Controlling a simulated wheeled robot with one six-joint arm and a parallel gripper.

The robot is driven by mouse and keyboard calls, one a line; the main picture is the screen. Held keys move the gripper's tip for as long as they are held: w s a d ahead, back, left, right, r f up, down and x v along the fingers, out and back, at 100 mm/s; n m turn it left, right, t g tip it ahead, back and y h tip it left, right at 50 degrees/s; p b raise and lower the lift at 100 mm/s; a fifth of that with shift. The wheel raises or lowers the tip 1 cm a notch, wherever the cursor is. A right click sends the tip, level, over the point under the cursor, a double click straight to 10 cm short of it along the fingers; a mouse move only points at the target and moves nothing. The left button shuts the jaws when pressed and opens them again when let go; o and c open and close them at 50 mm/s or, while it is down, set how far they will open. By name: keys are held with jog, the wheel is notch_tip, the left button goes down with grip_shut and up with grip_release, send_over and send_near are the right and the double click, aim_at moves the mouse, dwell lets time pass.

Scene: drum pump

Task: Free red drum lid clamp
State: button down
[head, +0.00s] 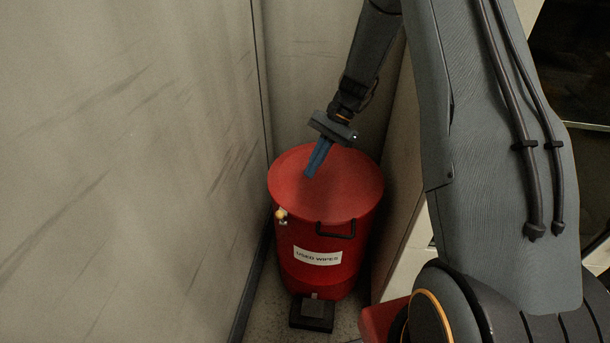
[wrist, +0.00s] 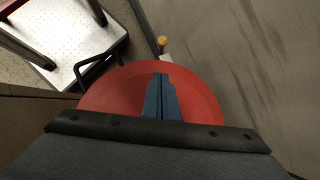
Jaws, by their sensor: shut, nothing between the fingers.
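The red drum (head: 318,268) stands upright in the corner with a white "USED WIPES" label. Its flat red lid (head: 345,180) is on top and also fills the middle of the wrist view (wrist: 205,95). A small clamp with a yellowish knob (head: 281,214) sits at the lid's left front rim; the knob also shows at the rim in the wrist view (wrist: 162,42). A black handle (head: 336,230) is on the drum's front. My gripper (head: 309,175) is shut and empty, its blue fingers pointing down over the lid, apart from the clamp. I cannot tell whether the fingertips touch the lid.
A scuffed grey wall (head: 130,150) runs close along the left, and another panel stands behind the drum. A black pedal (head: 312,314) is at the drum's foot. A pale wall edge (head: 405,215) is close on the right. Free room around the drum is narrow.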

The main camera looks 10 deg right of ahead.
jog(key=p+x, duration=0.1)
jog(key=x, duration=0.7)
jog(key=shift+s+f, duration=0.1)
jog(key=shift+s+a+f+p, duration=0.1)
jog(key=shift+s+a+p, duration=0.1)
jog(key=shift+s+a, duration=0.25)
jog(key=shift+s+a+f+p, duration=0.1)
jog(key=shift+s+a+p, duration=0.1)
jog(key=shift+a, duration=0.4)
jog(key=shift+s+a+f, duration=0.2)
jog(key=shift+s+a, duration=0.2)
jog(key=shift+a, duration=0.15)
jog(key=shift+a, duration=0.1)
jog(key=shift+s, duration=0.1)
